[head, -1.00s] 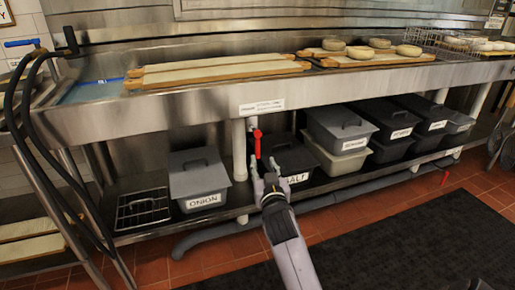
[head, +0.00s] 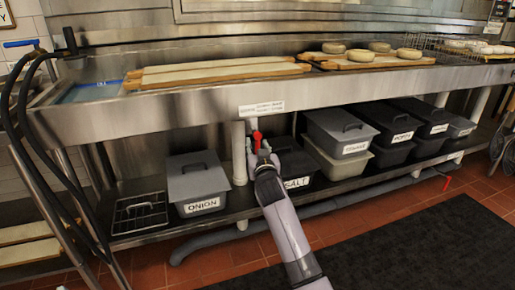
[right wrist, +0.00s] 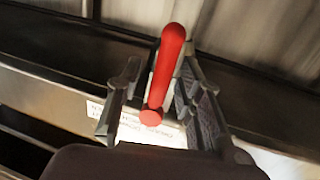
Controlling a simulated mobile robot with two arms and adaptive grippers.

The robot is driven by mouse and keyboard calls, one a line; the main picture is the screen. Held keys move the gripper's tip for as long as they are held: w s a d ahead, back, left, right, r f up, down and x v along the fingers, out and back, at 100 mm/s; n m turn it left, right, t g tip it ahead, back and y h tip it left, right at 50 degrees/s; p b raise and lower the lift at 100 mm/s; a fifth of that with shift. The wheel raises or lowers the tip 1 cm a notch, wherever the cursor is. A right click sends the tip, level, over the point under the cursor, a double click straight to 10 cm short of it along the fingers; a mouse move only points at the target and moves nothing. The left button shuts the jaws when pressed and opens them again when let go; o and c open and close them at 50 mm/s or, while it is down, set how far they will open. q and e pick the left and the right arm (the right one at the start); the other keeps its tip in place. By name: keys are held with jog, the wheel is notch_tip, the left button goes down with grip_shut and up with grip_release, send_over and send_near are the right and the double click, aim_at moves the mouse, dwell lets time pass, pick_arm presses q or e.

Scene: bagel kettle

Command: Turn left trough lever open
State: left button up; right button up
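The red lever (head: 257,139) hangs under the front of the steel trough (head: 180,115), just below a white label (head: 262,108). My right gripper (head: 262,156) is at the lever from below and partly covers its lower part. In the right wrist view the red lever (right wrist: 167,70) stands between the two fingers of my right gripper (right wrist: 155,95), which are apart. The right finger looks very near the lever; I cannot tell whether it touches. My left gripper is not in view.
Grey lidded bins stand on the shelf below, including the ONION bin (head: 198,183) and the SALT bin (head: 291,162) beside my gripper. A white vertical pipe (head: 238,153) is left of the lever. Another red lever (head: 447,182) is low at the right. Dough boards (head: 215,75) lie on top.

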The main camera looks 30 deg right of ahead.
grip_shut()
dwell(0.3)
dwell(0.5)
